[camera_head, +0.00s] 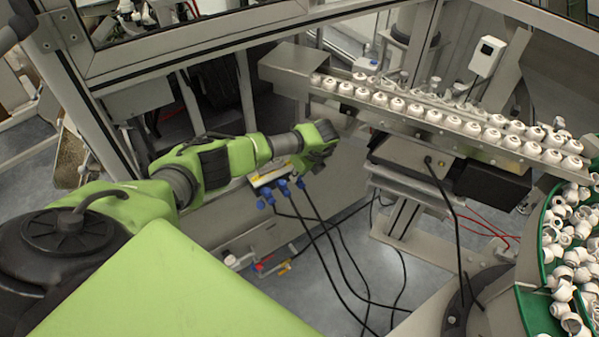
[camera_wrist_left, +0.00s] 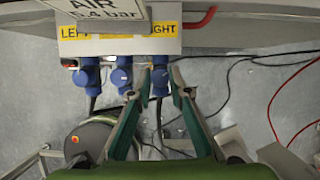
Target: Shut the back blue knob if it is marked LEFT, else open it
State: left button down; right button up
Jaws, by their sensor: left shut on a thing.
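In the left wrist view, three blue knobs hang in a row below a light box (camera_wrist_left: 120,45) with yellow labels. The left label (camera_wrist_left: 75,31) reads LEFT; the right label (camera_wrist_left: 165,28) ends in IGHT, its start hidden by a sign (camera_wrist_left: 110,10). My left gripper (camera_wrist_left: 160,76) is shut on the rightmost blue knob (camera_wrist_left: 160,82), under the right label. The left blue knob (camera_wrist_left: 88,76) and middle blue knob (camera_wrist_left: 122,76) are free. In the head view, my left gripper (camera_head: 318,148) is over the box; its fingertips are hard to make out. My right gripper is not in view.
Black cables (camera_head: 325,240) hang from below the knobs. To the right stands a rail (camera_head: 460,140) with rows of white caps, and a green bowl (camera_head: 535,305) of caps at the lower right. A metal frame (camera_head: 180,65) stands behind my left arm.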

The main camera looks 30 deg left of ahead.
pick_arm(q)
jog(key=shift+s+a+m+t+h, duration=0.1)
jog(key=shift+m+t+h, duration=0.2)
jog(key=shift+m, duration=0.6)
jog(key=shift+m+t+b, duration=0.3)
jog(key=shift+m+t, duration=0.1)
jog(key=shift+m, duration=0.5)
jog(key=shift+s+a+m+t+h+b, duration=0.1)
jog(key=shift+m+t+h+b, duration=0.3)
jog(key=shift+m, duration=0.55)
jog(key=shift+m+t+h+b, duration=0.15)
jog(key=shift+m+b, duration=0.3)
jog(key=shift+m, duration=0.5)
jog(key=c, duration=1.9)
grip_release()
